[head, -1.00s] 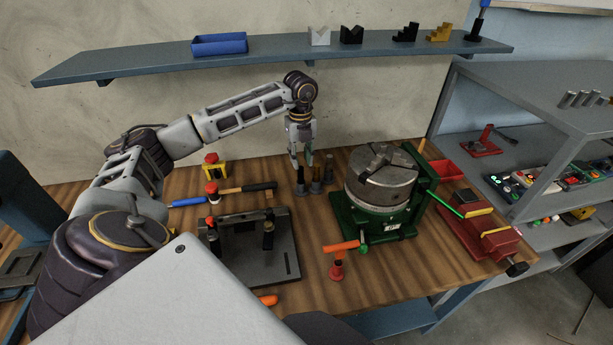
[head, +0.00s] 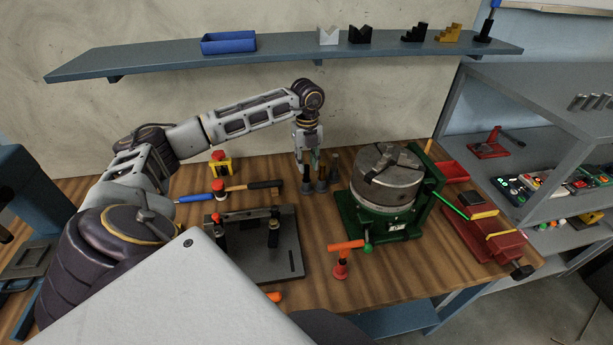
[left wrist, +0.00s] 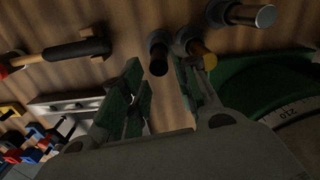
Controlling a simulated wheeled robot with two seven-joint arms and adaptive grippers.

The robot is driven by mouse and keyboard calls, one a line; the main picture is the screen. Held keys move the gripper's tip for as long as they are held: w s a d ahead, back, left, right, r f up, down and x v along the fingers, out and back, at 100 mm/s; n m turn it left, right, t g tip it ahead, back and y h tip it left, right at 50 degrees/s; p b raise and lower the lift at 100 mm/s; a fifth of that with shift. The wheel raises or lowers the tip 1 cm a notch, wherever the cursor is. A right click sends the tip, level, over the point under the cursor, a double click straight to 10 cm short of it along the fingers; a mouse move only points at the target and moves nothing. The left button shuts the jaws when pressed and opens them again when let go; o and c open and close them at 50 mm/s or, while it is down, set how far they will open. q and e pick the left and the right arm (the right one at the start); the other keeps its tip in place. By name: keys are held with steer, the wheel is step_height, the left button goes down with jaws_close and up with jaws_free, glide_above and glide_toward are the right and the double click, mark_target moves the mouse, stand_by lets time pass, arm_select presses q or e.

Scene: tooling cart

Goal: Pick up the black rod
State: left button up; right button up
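The black rod (left wrist: 158,57) stands upright in a round base, seen nearly end-on in the left wrist view. My left gripper (left wrist: 162,88) is open, its green-padded fingers on either side of the rod's line; no contact shows. In the head view my left gripper (head: 308,172) points down over the group of standing rods and partly hides the black one. A brass-tipped rod (left wrist: 197,50) stands right beside the black rod, close to one finger. A silver-ended rod (left wrist: 250,15) stands farther along the row. My right gripper is out of view.
A chuck on a green stand (head: 386,185) stands close to the right of the rods. A hammer (head: 250,188) and a dark fixture plate (head: 265,255) lie to the left and front. A red T-handled tool (head: 341,262) stands in front. A blue-grey shelf (head: 285,58) runs behind.

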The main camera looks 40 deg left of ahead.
mark_target(306, 178)
arm_select(q)
steer(key=shift+w+a+f+p, duration=0.1)
steer(key=shift+f+p, duration=0.25)
steer(key=shift+f, duration=0.95)
steer(key=shift+w+a+f+p, duration=0.1)
steer(key=shift+f+p, duration=0.2)
steer(key=shift+f, duration=1)
jaws_close()
